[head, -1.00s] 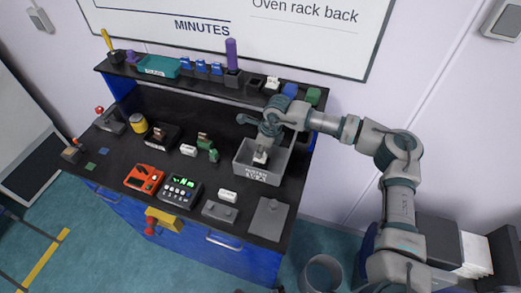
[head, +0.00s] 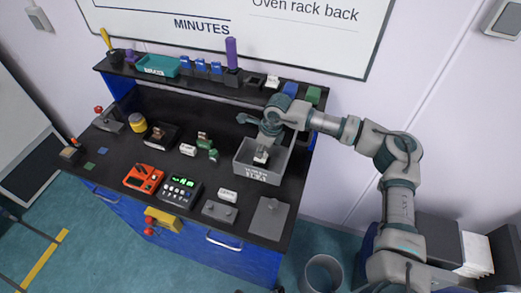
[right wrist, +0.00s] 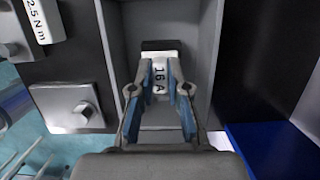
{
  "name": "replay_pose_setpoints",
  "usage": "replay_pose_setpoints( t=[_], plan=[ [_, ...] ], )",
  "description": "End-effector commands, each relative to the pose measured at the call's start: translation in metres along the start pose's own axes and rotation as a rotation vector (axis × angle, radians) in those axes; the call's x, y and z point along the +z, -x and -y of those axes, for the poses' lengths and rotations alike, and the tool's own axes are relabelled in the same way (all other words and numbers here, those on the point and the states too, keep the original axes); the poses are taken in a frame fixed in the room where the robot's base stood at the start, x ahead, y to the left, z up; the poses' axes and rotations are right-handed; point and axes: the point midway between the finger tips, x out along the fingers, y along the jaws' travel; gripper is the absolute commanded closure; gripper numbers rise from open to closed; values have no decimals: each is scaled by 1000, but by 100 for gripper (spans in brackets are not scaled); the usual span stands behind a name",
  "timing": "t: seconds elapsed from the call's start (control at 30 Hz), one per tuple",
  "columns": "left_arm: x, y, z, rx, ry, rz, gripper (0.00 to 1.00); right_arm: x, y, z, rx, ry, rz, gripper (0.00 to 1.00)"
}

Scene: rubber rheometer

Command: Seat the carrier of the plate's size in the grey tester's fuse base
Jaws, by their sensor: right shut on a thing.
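My right gripper (head: 263,152) reaches down into a grey open bin (head: 242,170). In the right wrist view, its two fingers (right wrist: 160,80) are shut on a white carrier (right wrist: 159,86) marked "16 A" with a dark end. In the head view the carrier shows as a small white piece (head: 261,158) below the fingers, inside the bin. I cannot tell whether it touches the bin floor. A dark grey instrument (head: 181,189) with a lit green display stands on the bench to the left. I cannot make out a fuse base or a size on a plate. My left gripper is not in view.
A red instrument (head: 144,178), a white block (head: 228,196) and a flat grey plate (head: 269,218) lie near the bench's front. Small white (head: 188,150) and green (head: 206,145) pieces stand mid-bench. A shelf (head: 215,79) with coloured pieces runs along the back.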

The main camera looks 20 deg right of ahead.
Motion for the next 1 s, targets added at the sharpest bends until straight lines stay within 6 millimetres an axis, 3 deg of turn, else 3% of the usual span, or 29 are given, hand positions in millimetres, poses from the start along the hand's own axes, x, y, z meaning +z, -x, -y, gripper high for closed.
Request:
replay_pose_setpoints(
  t=[1.0],
  plan=[
    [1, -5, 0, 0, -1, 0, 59, -1, 2, 2, 0, -1, 7, 100]
  ],
)
